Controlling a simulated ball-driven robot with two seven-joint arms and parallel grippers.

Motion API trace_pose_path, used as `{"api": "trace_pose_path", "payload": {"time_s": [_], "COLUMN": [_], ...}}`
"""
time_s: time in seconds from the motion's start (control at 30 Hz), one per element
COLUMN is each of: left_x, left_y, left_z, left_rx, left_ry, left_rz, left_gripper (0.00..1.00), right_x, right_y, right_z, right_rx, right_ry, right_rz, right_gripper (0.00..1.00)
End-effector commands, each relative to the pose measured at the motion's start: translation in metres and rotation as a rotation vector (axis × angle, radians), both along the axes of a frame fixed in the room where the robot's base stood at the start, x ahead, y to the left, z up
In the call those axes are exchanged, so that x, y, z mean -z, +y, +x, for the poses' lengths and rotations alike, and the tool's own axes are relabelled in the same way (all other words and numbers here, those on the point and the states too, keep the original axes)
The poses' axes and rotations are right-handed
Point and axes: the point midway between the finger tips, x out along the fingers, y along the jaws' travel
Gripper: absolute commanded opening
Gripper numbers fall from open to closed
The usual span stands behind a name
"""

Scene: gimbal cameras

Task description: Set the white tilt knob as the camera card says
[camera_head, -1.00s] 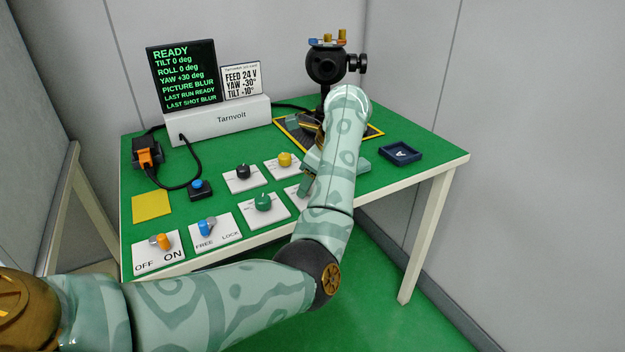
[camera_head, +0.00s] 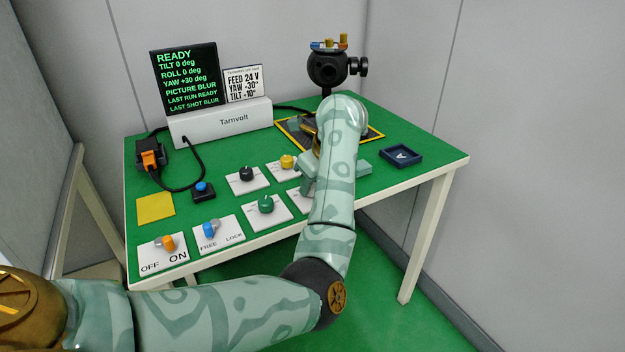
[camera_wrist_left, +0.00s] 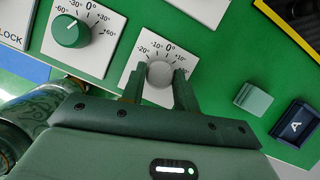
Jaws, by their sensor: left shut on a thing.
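The white tilt knob (camera_wrist_left: 160,74) sits on a white plate with a scale from -20° through 0° to plus values. My left gripper (camera_wrist_left: 160,86) is shut on it, one finger on each side. Its pointer mark cannot be made out. In the head view my left arm hides the knob and fingertips. The camera card (camera_head: 243,84) reads FEED 24 V, a YAW line with 30° and a TILT line with 10°; the small signs are hard to read. The screen (camera_head: 185,78) shows READY, TILT 0 deg, ROLL 0 deg, YAW +30 deg, PICTURE BLUR. My right gripper is not in view.
The green knob (camera_head: 266,204) is beside the tilt plate. Black (camera_head: 246,174) and yellow (camera_head: 288,161) knobs stand behind. A blue tray marked A (camera_head: 401,156) and a pale green block (camera_wrist_left: 253,98) are to the right. The black camera gimbal (camera_head: 328,67) stands at the back.

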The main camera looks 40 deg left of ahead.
Motion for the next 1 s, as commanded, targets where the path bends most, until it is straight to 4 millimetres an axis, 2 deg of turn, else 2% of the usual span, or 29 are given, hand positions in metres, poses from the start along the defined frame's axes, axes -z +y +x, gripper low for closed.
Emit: {"api": "trace_pose_path", "payload": {"time_s": [0.2, 0.4, 0.87, 0.9, 0.97, 1.0], "left_x": [-0.0024, -0.0013, -0.0004, -0.0004, -0.0004, -0.0004], "left_y": [-0.0002, 0.0002, 0.0000, 0.0000, 0.0000, 0.0000], "left_z": [-0.0009, -0.0011, -0.0009, -0.0009, -0.0009, -0.0009], "left_rx": [0.115, 0.174, 0.191, 0.191, 0.191, 0.191], "left_ry": [-0.002, -0.002, -0.001, -0.001, -0.001, -0.001], "left_rz": [0.000, 0.000, -0.001, -0.001, 0.000, 0.000], "left_gripper": [0.07, 0.07, 0.07, 0.36, 0.52, 0.52], "right_x": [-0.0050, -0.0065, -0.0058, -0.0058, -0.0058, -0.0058], "right_y": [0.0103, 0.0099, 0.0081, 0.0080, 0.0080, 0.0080], "right_z": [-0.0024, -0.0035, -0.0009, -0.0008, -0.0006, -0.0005], "right_rx": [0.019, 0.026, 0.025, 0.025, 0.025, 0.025], "right_ry": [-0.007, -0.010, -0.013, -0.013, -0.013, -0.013], "right_rz": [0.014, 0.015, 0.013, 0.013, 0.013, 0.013], "right_gripper": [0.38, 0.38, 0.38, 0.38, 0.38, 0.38]}}
